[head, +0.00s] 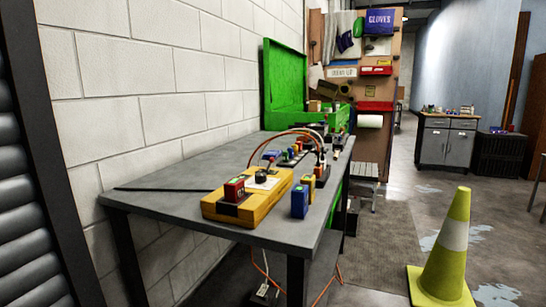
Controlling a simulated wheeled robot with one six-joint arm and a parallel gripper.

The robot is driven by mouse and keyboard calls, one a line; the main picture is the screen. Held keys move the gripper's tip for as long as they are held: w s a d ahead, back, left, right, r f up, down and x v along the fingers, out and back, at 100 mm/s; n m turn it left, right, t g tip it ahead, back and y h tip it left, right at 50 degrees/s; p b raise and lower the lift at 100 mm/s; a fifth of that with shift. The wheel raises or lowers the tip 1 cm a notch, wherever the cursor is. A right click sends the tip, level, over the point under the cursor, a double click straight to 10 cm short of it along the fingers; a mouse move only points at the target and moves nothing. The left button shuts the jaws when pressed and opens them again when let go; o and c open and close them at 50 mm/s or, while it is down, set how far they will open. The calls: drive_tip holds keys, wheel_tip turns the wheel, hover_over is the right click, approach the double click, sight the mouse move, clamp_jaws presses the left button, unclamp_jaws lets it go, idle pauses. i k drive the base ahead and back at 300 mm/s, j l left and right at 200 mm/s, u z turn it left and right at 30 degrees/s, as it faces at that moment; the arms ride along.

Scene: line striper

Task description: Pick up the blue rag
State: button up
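No item is clearly recognisable as a blue rag in the head view. A dark blue cloth-like item (345,42) hangs beside white material on the tall board in the background; it is too small to tell whether it is a rag. A small blue patch (511,128) lies on top of the black crate at the far right, also too small to identify. My gripper is not in view.
A grey workbench (165,209) along the white wall carries a yellow control box (240,205), a blue block (300,201) and a green case (284,80). A yellow cone (452,235) stands at right. A grey cabinet (446,145) is farther back. Floor between them is open.

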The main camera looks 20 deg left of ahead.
sight(275, 154)
drive_tip(key=i+l+z, duration=0.45)
drive_tip(key=i, duration=0.6)
drive_tip(key=i+j+z, duration=0.1)
drive_tip(key=i+z, duration=0.3)
drive_tip(key=i, duration=0.65)
drive_tip(key=i+u, duration=0.7)
drive_tip(key=i+l+u, duration=0.35)
drive_tip(key=i+j+u, duration=0.15)
drive_tip(key=u, duration=0.3)
drive_tip(key=i+u, duration=0.6)
drive_tip(key=u, duration=0.3)
drive_tip(key=i+l+u, duration=0.1)
drive_tip(key=u, duration=0.35)
drive_tip(key=i+l+u, duration=0.25)
drive_tip(key=i+j, duration=0.05)
drive_tip(key=i, duration=0.05)
